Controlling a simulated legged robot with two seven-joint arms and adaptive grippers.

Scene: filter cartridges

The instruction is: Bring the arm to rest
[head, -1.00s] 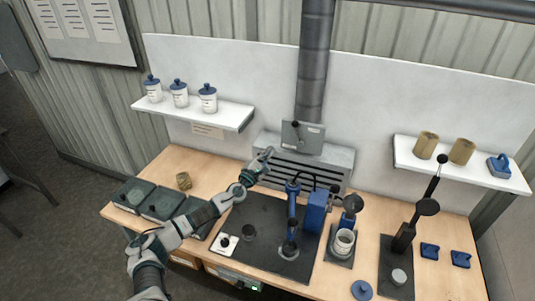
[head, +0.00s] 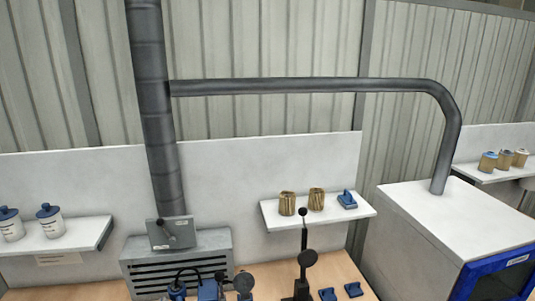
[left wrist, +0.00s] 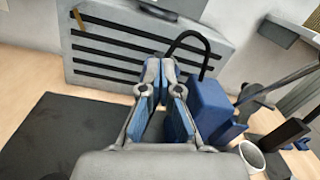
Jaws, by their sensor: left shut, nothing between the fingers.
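My left gripper (left wrist: 160,80) shows in the left wrist view with its fingers together and nothing between them. It is above the bench, in front of the grey slotted extraction box (left wrist: 140,45). A blue fixture (left wrist: 212,110) stands just right of the fingers, and I cannot tell whether they touch it. Neither of my arms shows in the head view now. My right gripper is in no view.
A dark mat (left wrist: 65,135) lies on the bench at left. A white cup (left wrist: 252,157) and a black lever press (head: 303,262) stand to the right. Shelves hold blue-lidded jars (head: 48,221) and tan cartridges (head: 287,204). A white cabinet (head: 405,215) stands at far right.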

